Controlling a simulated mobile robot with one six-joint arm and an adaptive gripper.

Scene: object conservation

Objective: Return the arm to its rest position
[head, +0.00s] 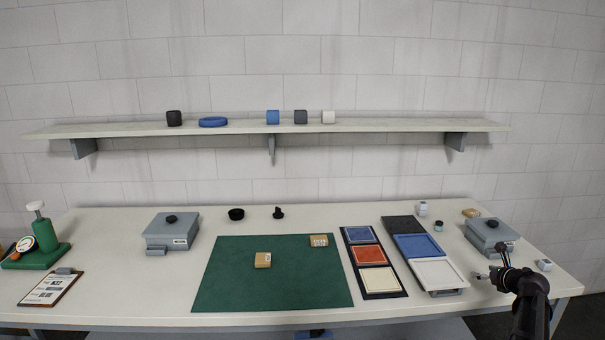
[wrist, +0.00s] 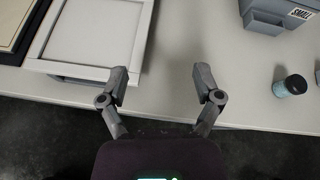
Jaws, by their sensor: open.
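My gripper (head: 484,274) is at the right end of the table in the head view, near the table's front edge. My dark arm reaches in from the lower right corner. In the wrist view my gripper (wrist: 160,82) has its two fingers spread apart with nothing between them. Below the fingers are a bare strip of pale table (wrist: 180,60) and its front edge. A white tray (wrist: 95,35) lies by the left finger, and a grey box (wrist: 275,14) labelled SMALL stands beyond the right finger.
A green mat (head: 225,285) bears two small cardboard boxes. Beside it are coloured trays (head: 415,245) and a grey box (head: 490,232). Another grey box (head: 172,228) stands at left. A shelf (head: 360,126) holds several small items. A small jar (wrist: 291,86) shows in the wrist view.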

